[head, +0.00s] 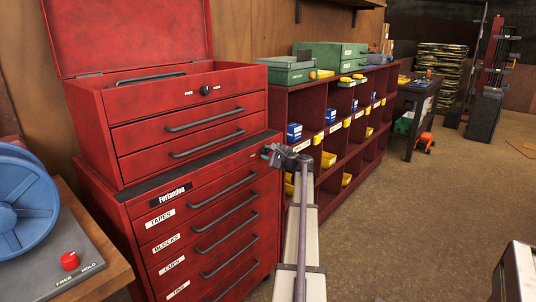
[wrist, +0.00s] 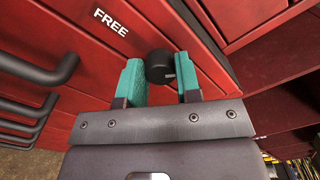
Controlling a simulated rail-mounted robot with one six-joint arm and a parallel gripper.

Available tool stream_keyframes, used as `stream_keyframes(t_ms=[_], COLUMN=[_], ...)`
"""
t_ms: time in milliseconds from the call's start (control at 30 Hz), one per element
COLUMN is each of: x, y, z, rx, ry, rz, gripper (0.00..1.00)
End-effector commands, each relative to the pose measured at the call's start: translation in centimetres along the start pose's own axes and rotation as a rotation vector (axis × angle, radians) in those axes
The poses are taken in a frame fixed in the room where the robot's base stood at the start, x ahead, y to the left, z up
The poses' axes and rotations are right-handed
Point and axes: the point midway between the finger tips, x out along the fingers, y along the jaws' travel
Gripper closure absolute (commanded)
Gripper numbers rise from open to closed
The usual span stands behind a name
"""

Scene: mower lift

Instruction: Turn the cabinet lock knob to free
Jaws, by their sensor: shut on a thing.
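The red lower cabinet (head: 160,200) has a black lock knob (wrist: 160,66) at the right end of its top drawer front. In the wrist view, a white FREE label (wrist: 111,22) is up and left of the knob. My gripper (wrist: 158,78) is shut on the knob, one teal finger on each side. A small pale mark shows on the knob, but I cannot tell its exact setting. In the head view my gripper (head: 269,153) is at the cabinet's upper right front corner and hides this knob. Any HOLD label there is hidden.
A red top chest (head: 180,105) with its lid open has another black knob (head: 205,90) between FREE and HOLD. A red shelf (head: 335,125) with bins stands right of the cabinet. A side bench (head: 90,270) carries a red knob (head: 69,261).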

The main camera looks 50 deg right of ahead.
Motion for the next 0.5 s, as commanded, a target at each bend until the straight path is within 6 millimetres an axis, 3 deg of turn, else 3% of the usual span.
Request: stream_keyframes(t_ms=[500], x=[-0.04], y=[0.18], z=[-0.03], rx=[-0.446], ry=[0.000], rz=[0.001], gripper=[0.92])
